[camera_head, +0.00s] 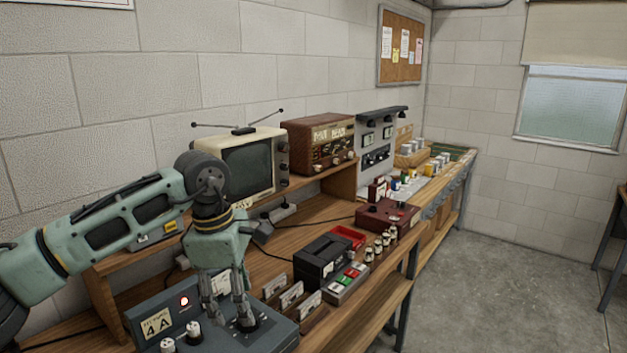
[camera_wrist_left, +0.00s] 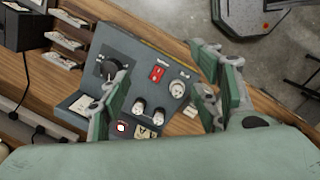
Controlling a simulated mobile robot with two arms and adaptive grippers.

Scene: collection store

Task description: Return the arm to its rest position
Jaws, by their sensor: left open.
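My left arm comes in from the left in the head view, bent at the elbow, with its gripper (camera_head: 230,304) pointing down over a grey control box (camera_head: 150,312) labelled 4A. In the left wrist view the open fingers (camera_wrist_left: 165,100) stand apart above the same box (camera_wrist_left: 140,62), with nothing between them but the panel below. The box carries a black knob (camera_wrist_left: 110,68), a red switch (camera_wrist_left: 156,73) and several round white-topped parts. Whether the fingertips touch the panel is unclear. My right gripper does not show in either view.
The wooden bench (camera_head: 340,318) runs along the wall. A television (camera_head: 250,165) and a radio (camera_head: 320,140) stand on its raised shelf. A black box (camera_head: 322,260), card holders (camera_head: 290,297) and a red-brown device (camera_head: 388,215) stand beyond the gripper.

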